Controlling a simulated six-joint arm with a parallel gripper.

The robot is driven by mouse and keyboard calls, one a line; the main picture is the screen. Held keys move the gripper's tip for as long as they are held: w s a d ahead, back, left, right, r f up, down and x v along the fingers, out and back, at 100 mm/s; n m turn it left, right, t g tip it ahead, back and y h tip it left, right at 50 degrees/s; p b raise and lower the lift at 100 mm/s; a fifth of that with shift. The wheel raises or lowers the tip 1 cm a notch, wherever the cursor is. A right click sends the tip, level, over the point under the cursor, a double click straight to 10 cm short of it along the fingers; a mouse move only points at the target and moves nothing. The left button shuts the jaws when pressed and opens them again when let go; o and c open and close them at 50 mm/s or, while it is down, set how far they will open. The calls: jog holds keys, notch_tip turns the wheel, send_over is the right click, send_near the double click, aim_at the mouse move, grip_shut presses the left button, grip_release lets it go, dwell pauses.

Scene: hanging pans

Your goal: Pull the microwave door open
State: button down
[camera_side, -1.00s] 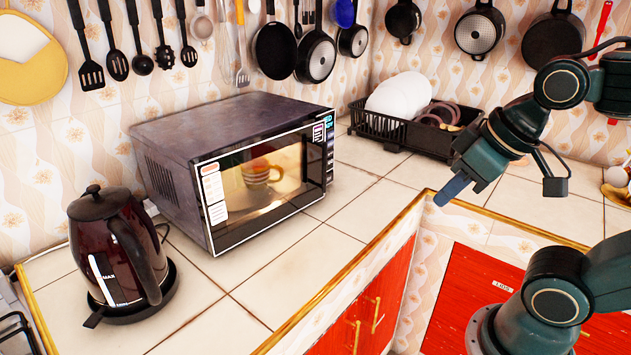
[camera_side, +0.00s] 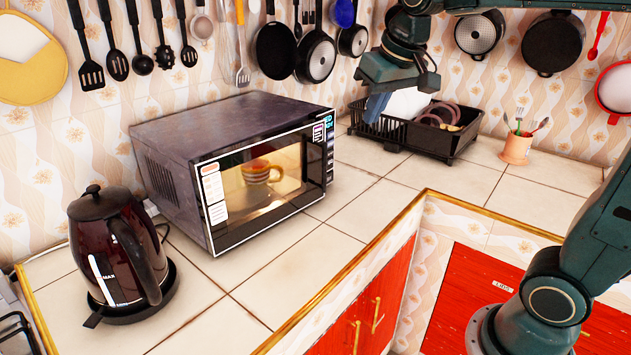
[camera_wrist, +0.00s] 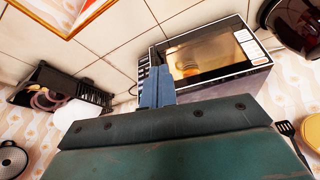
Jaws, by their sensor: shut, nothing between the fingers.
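The dark microwave (camera_side: 235,140) stands on the tiled counter with its door (camera_side: 262,180) shut. A yellow striped cup (camera_side: 260,172) shows through the window. In the wrist view the microwave front (camera_wrist: 207,54) appears turned over at the upper right. My gripper (camera_side: 376,108) is shut and empty, with blue fingers pointing down. In the side view it appears in front of the dish rack, to the right of the microwave. In the wrist view its fingertips (camera_wrist: 156,70) overlap the edge of the microwave at the control-panel end; I see no clear contact.
A dark red kettle (camera_side: 118,250) stands at the left of the microwave. A black dish rack (camera_side: 415,138) with plates is at the right, and a utensil cup (camera_side: 516,146) beyond it. Pans (camera_side: 316,57) hang on the wall. The counter before the microwave is clear.

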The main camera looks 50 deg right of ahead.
jog(key=w+d+f+m, duration=0.1)
jog(key=w+d, duration=0.3)
jog(key=w, duration=0.4)
jog(key=w+d+f+m+g, duration=0.1)
jog(key=w+d+f+m, duration=0.1)
jog(key=w, duration=0.6)
jog(key=shift+d+f+h, duration=0.15)
jog(key=shift+d+h, duration=0.25)
jog(key=shift+d, duration=0.45)
jog(key=shift+w+f, duration=0.1)
jog(key=x, duration=0.9)
jog(key=shift+f, duration=0.35)
